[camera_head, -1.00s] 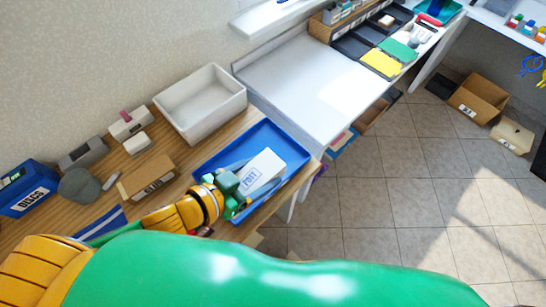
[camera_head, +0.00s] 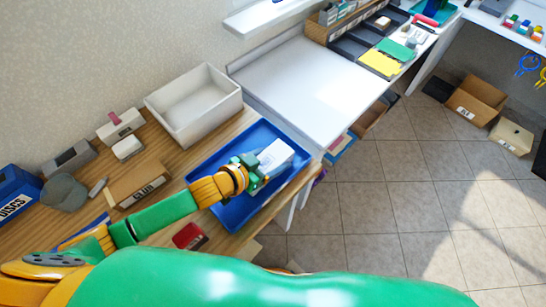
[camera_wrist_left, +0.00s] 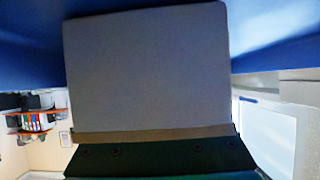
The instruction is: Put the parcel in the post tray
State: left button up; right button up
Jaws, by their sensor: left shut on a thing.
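The parcel (camera_head: 276,156) is a pale white-grey box at the far right part of the blue post tray (camera_head: 232,214). The tray lies on the wooden bench. My left gripper (camera_head: 257,168) is shut on the parcel's near end. In the left wrist view the parcel's grey face (camera_wrist_left: 148,65) fills the middle, with blue behind it. I cannot tell whether the parcel rests on the tray floor or hangs just above it. The gripper and wrist hide the parcel's near end and part of the tray. My right gripper is not in view.
An empty white bin (camera_head: 195,105) stands behind the tray. A cardboard box (camera_head: 135,183) and a blue DISCS bin (camera_head: 15,192) stand to the left. A red object (camera_head: 189,236) lies near the front edge. The white table (camera_head: 310,85) is clear.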

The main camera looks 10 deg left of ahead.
aim_at(266, 163)
pick_arm(q)
jog(key=o, duration=1.5)
jog(key=shift+r, duration=0.2)
jog(key=v, duration=0.7)
jog(key=shift+s+a, duration=0.15)
jog(key=shift+s, duration=0.1)
